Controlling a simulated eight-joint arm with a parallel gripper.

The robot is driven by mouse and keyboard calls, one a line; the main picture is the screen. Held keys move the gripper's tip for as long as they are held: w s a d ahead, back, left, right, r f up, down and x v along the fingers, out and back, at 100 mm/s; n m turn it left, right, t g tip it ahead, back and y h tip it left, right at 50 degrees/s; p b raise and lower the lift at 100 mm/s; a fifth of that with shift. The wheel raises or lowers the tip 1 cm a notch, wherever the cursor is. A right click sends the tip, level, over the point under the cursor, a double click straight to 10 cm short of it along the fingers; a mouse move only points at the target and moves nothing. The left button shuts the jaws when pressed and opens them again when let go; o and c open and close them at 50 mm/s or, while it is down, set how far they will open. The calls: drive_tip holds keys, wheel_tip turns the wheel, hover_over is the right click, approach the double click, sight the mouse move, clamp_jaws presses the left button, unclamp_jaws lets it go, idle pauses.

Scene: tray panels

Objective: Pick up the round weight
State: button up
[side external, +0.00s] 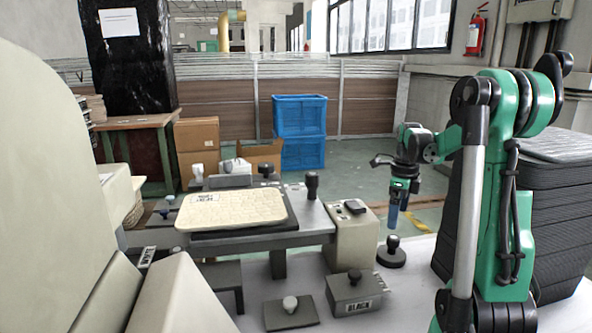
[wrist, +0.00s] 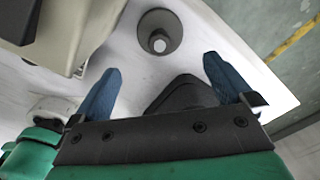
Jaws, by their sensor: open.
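The round weight (side external: 391,257) is a dark disc with a knob on top, standing on the white surface near my arm. In the wrist view the round weight (wrist: 149,22) shows from above, beyond the fingertips, near the top centre. My gripper (side external: 393,226) hangs above it in the side view, blue fingers pointing down. In the wrist view my gripper (wrist: 162,64) has its two blue fingers spread wide and empty. A dark rounded shape shows between the fingers; I cannot tell what it is.
A beige box (side external: 351,245) stands left of the weight. A dark box labelled BLACK (side external: 345,295) and a plate with a white knob (side external: 306,318) lie in front. A grey table (side external: 315,220) bears a cream panel (side external: 235,210). Dark stacked slabs (side external: 565,215) stand at right.

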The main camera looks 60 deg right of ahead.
sight(392, 249)
wheel_tip(392, 249, down, 10)
drive_tip(key=shift+f, duration=0.25)
idle(0.3)
clamp_jaws()
drive_tip(key=shift+r, duration=0.2)
